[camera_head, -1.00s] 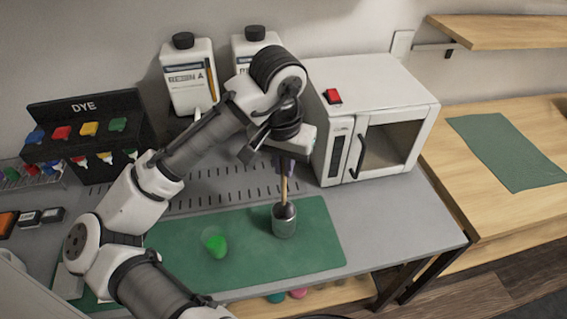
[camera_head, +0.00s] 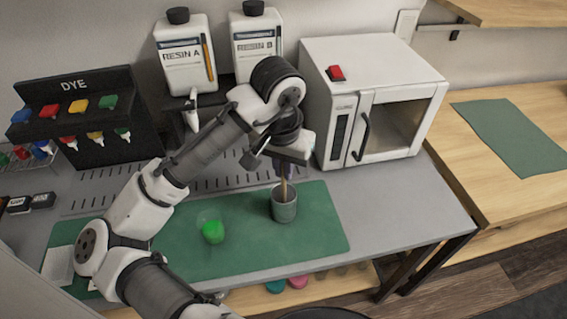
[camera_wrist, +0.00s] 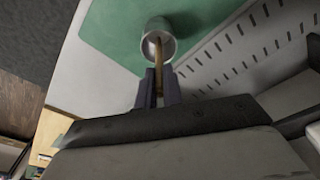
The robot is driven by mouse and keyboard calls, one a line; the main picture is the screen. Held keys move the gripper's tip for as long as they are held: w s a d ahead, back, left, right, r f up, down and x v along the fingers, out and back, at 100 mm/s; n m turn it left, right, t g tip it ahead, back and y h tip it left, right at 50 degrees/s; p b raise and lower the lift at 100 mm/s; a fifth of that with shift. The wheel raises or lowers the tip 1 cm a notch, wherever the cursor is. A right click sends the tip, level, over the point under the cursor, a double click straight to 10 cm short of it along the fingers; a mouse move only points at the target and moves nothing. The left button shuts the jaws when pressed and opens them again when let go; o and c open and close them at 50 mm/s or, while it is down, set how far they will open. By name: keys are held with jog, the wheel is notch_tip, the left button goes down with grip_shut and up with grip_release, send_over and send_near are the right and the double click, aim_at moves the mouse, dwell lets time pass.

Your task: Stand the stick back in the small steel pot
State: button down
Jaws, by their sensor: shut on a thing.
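The small steel pot (camera_head: 284,209) stands upright on the green mat (camera_head: 320,232), right of the mat's middle. The wooden stick (camera_head: 284,190) is roughly upright, with its lower end inside the pot's mouth. My gripper (camera_head: 285,170) is above the pot, shut on the stick's upper part. In the wrist view my gripper's fingers (camera_wrist: 158,88) pinch the stick (camera_wrist: 159,62), which reaches into the pot (camera_wrist: 158,30). Whether the stick's lower end touches the pot's bottom is hidden.
A cup with green liquid (camera_head: 213,231) stands on the mat left of the pot. A white oven (camera_head: 375,95) stands behind right. Resin bottles (camera_head: 185,55) and a black dye rack (camera_head: 85,115) are at the back. The bench is clear right of the mat.

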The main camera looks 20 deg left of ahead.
jog(key=c, duration=1.5)
grip_release()
jog(key=shift+o, duration=0.2)
notch_tip(320, 180, up, 14)
jog(key=s, duration=0.1)
jog(key=shift+s+f, duration=0.15)
jog(key=shift+s, duration=0.05)
jog(key=shift+f, duration=0.1)
